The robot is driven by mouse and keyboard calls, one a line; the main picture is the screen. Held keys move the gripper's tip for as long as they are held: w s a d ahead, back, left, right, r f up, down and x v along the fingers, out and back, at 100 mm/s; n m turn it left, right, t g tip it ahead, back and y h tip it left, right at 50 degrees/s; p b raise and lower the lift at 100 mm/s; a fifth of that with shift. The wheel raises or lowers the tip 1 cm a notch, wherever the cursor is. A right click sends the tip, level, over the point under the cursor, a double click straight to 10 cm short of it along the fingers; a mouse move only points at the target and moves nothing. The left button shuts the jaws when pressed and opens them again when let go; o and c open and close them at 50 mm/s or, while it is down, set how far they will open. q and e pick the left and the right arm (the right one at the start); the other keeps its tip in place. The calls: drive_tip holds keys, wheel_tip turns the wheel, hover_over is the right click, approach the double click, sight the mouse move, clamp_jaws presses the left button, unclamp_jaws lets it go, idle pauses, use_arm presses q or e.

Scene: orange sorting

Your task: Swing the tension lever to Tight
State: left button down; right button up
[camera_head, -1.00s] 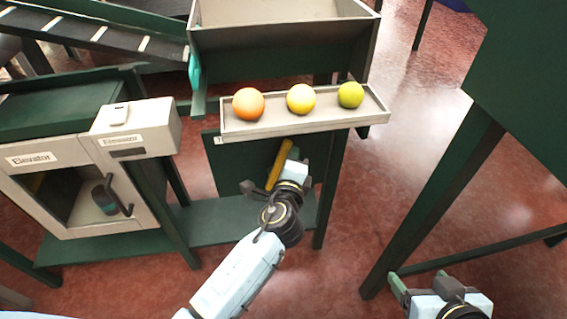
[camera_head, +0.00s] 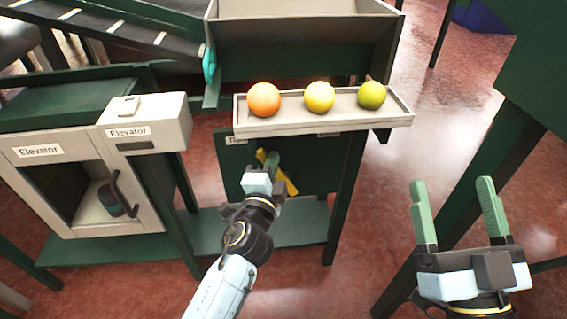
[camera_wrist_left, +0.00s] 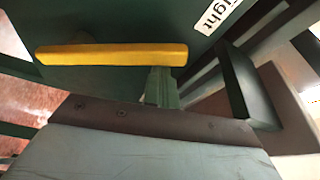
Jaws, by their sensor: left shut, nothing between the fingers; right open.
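The yellow tension lever (camera_head: 287,182) is on the dark green panel under the fruit tray. It is tilted, its upper end to the left, toward a partly hidden label (camera_head: 236,141) starting "Ti". In the left wrist view the lever (camera_wrist_left: 110,54) spans the upper left, and the label (camera_wrist_left: 217,15) shows "ight" beyond its right end. My left gripper (camera_head: 271,162) is shut and empty, in front of the lever's upper part. Its fingers (camera_wrist_left: 161,86) meet the lever's edge in the wrist view; contact is unclear. My right gripper (camera_head: 460,208) is open and empty at the lower right.
A tray (camera_head: 345,122) with an orange, a yellow and a green fruit juts out above the panel. A bin (camera_head: 300,40) stands behind it. The elevator box (camera_head: 146,122) is at left. A green table leg (camera_head: 450,190) stands behind my right gripper.

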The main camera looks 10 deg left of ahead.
use_arm(q)
drive_tip(key=shift+s+a+f, duration=0.2)
drive_tip(key=shift+a+f, duration=0.1)
drive_tip(key=shift+a, duration=0.25)
drive_tip(key=shift+s+a+f, duration=0.15)
drive_tip(key=shift+a+f, duration=0.1)
drive_tip(key=shift+a, duration=0.25)
use_arm(e)
drive_tip(key=shift+s+d+r+t, duration=0.1)
drive_tip(key=shift+s+r+t, duration=0.15)
drive_tip(key=shift+t, duration=0.25)
use_arm(q)
drive_tip(key=shift+a+f, duration=0.15)
drive_tip(key=shift+f, duration=0.05)
drive_tip(key=d+r+p, duration=0.1)
drive_tip(key=d+r, duration=0.2)
drive_tip(key=d, duration=0.1)
drive_tip(key=s+f+b, duration=0.1)
drive_tip(key=s+f, duration=0.1)
drive_tip(key=s, duration=0.6)
drive_tip(key=shift+s+d, duration=0.2)
drive_tip(key=shift+s, duration=0.15)
use_arm(e)
drive_tip(key=shift+w, duration=0.2)
